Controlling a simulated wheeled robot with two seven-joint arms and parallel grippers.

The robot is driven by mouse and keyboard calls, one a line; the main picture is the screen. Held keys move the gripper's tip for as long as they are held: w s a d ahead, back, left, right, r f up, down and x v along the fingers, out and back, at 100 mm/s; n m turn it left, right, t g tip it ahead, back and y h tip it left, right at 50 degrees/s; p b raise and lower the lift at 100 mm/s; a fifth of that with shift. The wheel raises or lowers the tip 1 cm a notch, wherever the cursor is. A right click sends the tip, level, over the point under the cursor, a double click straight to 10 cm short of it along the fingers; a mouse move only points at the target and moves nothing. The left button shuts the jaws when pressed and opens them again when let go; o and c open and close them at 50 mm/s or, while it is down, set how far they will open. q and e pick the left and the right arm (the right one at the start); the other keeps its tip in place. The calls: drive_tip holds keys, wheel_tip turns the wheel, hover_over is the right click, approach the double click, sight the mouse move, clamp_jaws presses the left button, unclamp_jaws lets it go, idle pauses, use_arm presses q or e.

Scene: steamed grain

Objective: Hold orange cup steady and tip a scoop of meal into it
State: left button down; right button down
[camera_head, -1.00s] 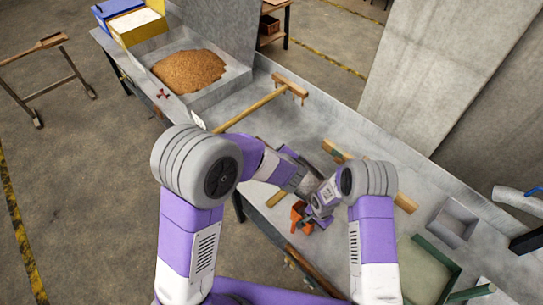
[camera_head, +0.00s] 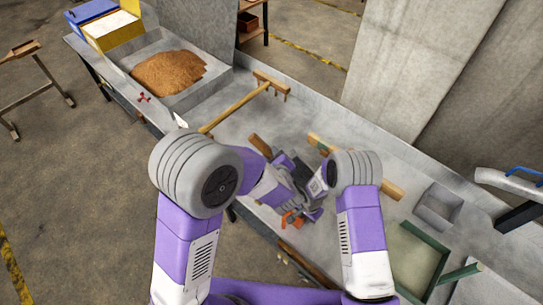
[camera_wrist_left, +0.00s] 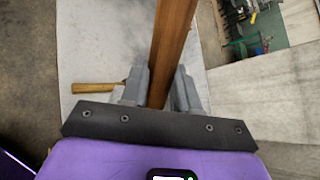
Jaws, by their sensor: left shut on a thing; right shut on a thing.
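The orange cup (camera_head: 291,219) shows only in part in the head view, low between my two wrists near the table's front edge. My right gripper (camera_head: 308,208) is shut on it; its fingers are mostly hidden. My left gripper (camera_head: 292,195) is close beside, overlapped by my right wrist. In the left wrist view my left gripper (camera_wrist_left: 160,98) is shut on a brown wooden handle (camera_wrist_left: 172,40), probably the scoop's. A wooden piece (camera_head: 258,145) by my left wrist may be its end. The scoop's bowl is hidden. The brown meal (camera_head: 168,72) lies heaped in a grey tray (camera_head: 205,91).
A wooden rake (camera_head: 235,108) lies across the table (camera_head: 225,137). A wooden bar (camera_head: 392,190), a grey square box (camera_head: 438,207) and a green-framed tray (camera_head: 445,257) are to the right. A short wooden handle (camera_wrist_left: 95,87) lies below my left gripper.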

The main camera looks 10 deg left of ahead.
use_arm(q)
wheel_tip(320, 180, up, 6)
use_arm(e)
drive_tip(key=c, duration=1.2)
unclamp_jaws()
drive_tip(key=shift+o, duration=0.2)
wheel_tip(320, 180, up, 12)
drive_tip(key=shift+r, duration=0.1)
